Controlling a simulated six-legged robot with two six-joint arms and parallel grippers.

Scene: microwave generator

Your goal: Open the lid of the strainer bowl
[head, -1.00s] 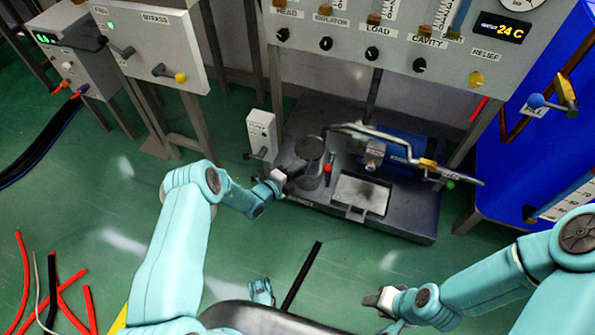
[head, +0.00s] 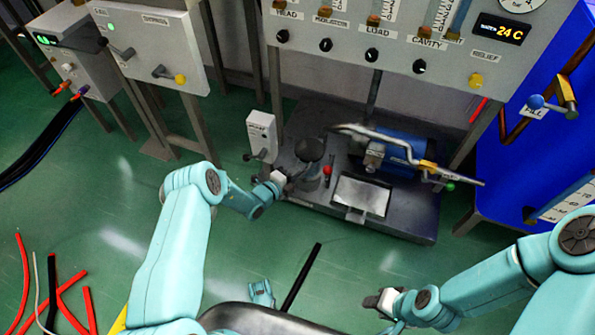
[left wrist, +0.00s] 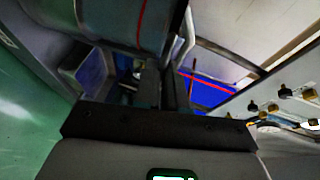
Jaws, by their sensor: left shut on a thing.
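The strainer bowl (head: 308,177) is a dark upright cylinder on the left part of the dark skid. Its round dark lid (head: 310,149) sits at its top; whether it is seated flat or tilted I cannot tell. My left gripper (head: 287,178) is at the bowl's near left side, below the lid's top, and is shut on a part of the lid. The exact grip is hidden in the head view. In the left wrist view the dark jaws of my left gripper (left wrist: 165,95) reach up the middle. My right gripper (head: 380,301) hangs empty at the lower right, far from the bowl.
A small white box with a lever (head: 261,135) stands close behind left of the bowl. A red-knobbed lever (head: 327,170), a bent pipe (head: 380,135) and a blue motor (head: 400,150) are to its right. A black bar (head: 301,275) lies on the green floor in front.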

